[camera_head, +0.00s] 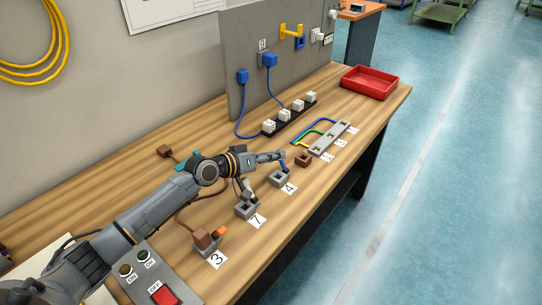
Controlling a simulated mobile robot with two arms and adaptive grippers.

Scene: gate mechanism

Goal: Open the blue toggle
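The blue toggle (284,167) is a small blue lever on a grey square base (278,179) beside the label 4. Its lever is partly covered by my gripper. My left gripper (268,174) is over the bench with its fingers spread apart. One finger reaches right, just above the blue lever. The other points down near the grey base (246,208) by label 7. I cannot tell whether the finger touches the lever. No object shows between the fingers. My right gripper is not in view.
A brown toggle block (202,238) with an orange part stands by label 3, and another brown block (303,159) lies beyond label 4. A switch panel (152,277) is at the front. A red tray (369,83) sits at the far right; a grey upright board (262,50) stands behind.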

